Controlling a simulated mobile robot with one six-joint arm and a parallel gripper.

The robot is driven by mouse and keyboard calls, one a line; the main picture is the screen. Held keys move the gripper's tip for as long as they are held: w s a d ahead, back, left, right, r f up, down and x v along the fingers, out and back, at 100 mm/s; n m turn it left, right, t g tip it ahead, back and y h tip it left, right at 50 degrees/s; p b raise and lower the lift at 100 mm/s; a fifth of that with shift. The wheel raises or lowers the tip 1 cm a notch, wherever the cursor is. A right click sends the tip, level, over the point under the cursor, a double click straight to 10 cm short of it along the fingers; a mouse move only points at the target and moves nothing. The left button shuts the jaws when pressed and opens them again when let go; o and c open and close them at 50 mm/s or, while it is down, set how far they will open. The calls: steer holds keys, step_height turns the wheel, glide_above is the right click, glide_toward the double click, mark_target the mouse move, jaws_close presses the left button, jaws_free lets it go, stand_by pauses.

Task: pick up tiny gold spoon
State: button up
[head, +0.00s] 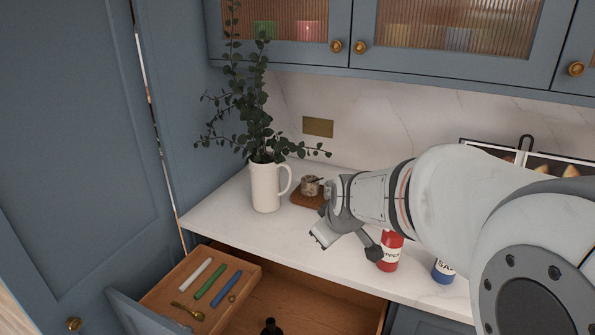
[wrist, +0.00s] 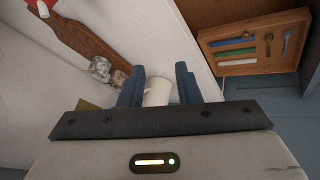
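A tiny gold spoon (head: 232,298) lies in the wooden tray (head: 158,296) at the open drawer's left side, near the end of a blue stick. A larger gold spoon (head: 187,311) lies in the same tray. My gripper (head: 345,243) is open and empty above the counter, up and right of the tray. Its two fingers show in the wrist view (wrist: 158,88).
A white jug (head: 265,187) with leafy stems stands on the counter (head: 225,215), left of my gripper. A brown board (head: 306,200) with a small jar, a red container (head: 390,252) and a blue one (head: 443,270) are also there. A dark bottle (head: 270,328) stands in the drawer.

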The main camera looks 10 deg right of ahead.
steer(key=w+d+f+n+t+h+p, duration=0.1)
steer(key=w+d+n+t, duration=0.15)
steer(key=w, duration=0.65)
steer(key=w+d+f+n+t+h, duration=0.1)
steer(key=w+d+f+n+t, duration=0.2)
steer(key=w, duration=0.7)
steer(key=w+d+f+n+h, duration=0.1)
steer(key=w+d+f+n, duration=0.1)
steer(key=w, duration=0.1)
steer(key=w+d+f+n+t+h+p, duration=0.1)
steer(key=w+d+n, duration=0.2)
steer(key=w, duration=0.1)
steer(key=w+d+f+n+t+h, duration=0.1)
steer(key=w+d+f+n, duration=0.1)
steer(key=w+d+n, duration=0.1)
steer(key=shift+x, duration=0.75)
steer(key=shift+t, duration=0.25)
steer(key=shift+p+x, duration=1.55)
steer(key=shift+x, duration=2.25)
steer(key=shift+f, duration=0.1)
jaws_close()
